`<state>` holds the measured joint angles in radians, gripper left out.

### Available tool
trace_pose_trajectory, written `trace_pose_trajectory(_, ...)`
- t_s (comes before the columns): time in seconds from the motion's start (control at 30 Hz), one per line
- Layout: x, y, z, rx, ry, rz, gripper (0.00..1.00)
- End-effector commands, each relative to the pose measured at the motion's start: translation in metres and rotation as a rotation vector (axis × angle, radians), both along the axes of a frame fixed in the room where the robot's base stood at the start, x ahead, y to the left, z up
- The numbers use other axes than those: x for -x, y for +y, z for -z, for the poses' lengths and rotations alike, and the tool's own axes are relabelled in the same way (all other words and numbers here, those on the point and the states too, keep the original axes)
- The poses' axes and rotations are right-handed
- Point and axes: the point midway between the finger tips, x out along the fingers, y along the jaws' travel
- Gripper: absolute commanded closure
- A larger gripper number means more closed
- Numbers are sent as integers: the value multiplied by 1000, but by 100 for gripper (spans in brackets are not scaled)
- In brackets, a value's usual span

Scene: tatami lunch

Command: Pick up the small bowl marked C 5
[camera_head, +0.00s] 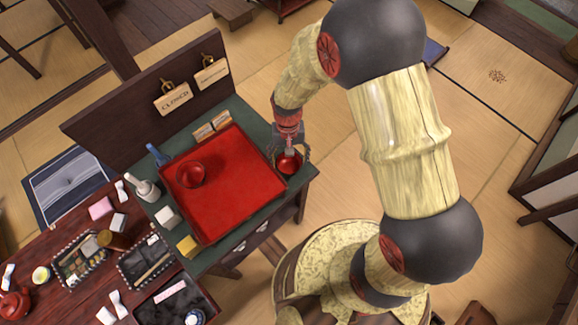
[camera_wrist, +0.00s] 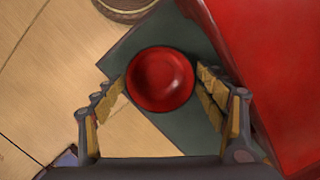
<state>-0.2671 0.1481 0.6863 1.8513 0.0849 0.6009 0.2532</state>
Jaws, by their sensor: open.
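A small red bowl (camera_head: 288,164) stands on the dark green top of the table (camera_head: 304,172), near its right edge. In the wrist view the bowl (camera_wrist: 160,79) lies between my fingers, seen from above, and looks empty. My gripper (camera_head: 290,157) is open and points down over it, with one finger on each side. I cannot tell whether the fingers touch the bowl. A second red bowl (camera_head: 191,174) sits on the red tray (camera_head: 240,205). I cannot read a C 5 mark on either bowl.
The red tray (camera_wrist: 232,28) lies just right of my gripper in the wrist view. A round brown container (camera_wrist: 125,8) shows at the top. A dark board with a CLOSED sign (camera_head: 173,97) stands behind the table. A cluttered red-brown table (camera_head: 65,295) is at lower left.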

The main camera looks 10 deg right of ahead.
Motion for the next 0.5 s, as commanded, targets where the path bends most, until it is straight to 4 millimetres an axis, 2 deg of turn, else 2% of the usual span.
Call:
trace_pose_trajectory(0.1,1,0,11,0,0,0,28)
trace_pose_trajectory(0.37,1,0,12,0,-1,0,28)
trace_pose_trajectory(0.5,1,0,12,0,-1,0,35)
